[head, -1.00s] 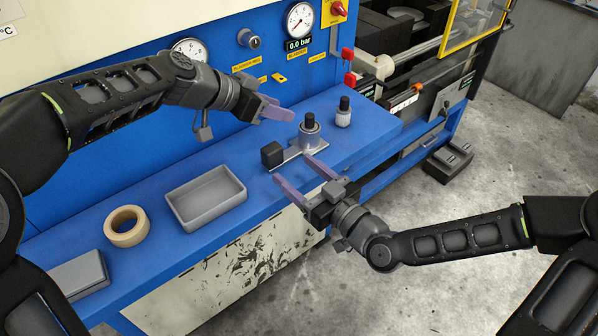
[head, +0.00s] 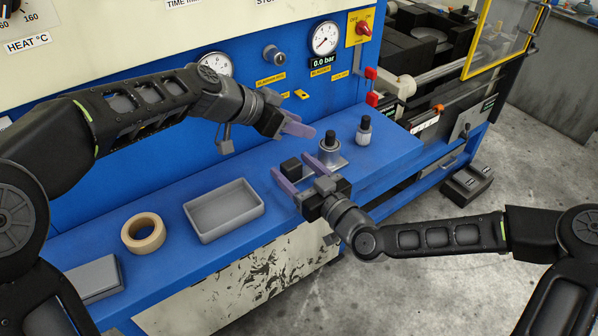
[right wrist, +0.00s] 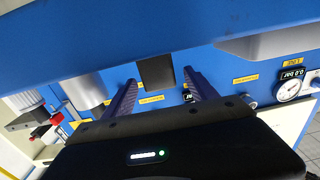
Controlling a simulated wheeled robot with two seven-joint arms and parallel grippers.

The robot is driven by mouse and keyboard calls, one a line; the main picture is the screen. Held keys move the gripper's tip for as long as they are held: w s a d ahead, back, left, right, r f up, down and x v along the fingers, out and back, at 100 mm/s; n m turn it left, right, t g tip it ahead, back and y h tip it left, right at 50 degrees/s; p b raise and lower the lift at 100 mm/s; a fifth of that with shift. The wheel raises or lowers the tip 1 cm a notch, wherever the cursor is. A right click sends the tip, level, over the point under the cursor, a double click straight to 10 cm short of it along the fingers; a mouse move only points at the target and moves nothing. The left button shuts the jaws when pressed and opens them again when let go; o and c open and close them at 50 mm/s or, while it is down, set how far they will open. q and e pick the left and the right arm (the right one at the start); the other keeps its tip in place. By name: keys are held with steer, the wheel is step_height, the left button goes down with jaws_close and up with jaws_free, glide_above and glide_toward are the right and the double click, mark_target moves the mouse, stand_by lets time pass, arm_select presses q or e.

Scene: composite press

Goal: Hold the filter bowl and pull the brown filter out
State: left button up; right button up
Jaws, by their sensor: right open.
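A grey metal cylinder with a black top, seemingly the filter bowl (head: 331,153), stands upright on a flat metal plate near the bench's right end. A black block (head: 291,167) stands at the plate's left end. No brown filter can be made out. My right gripper (head: 303,176) is open and empty, its fingers at the front of the block and the plate. In the right wrist view the block (right wrist: 156,71) shows between the spread fingers, and the metal cylinder (right wrist: 83,92) is left of them. My left gripper (head: 299,127) hovers behind and left of the cylinder; its finger gap is unclear.
A small white container with a black top (head: 363,134) stands behind and right of the cylinder. Left along the blue bench (head: 190,255) are a grey tray (head: 223,233), a tan tape roll (head: 143,247) and a grey box (head: 95,279). The gauge panel rises behind.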

jaws_close()
stand_by(0.7)
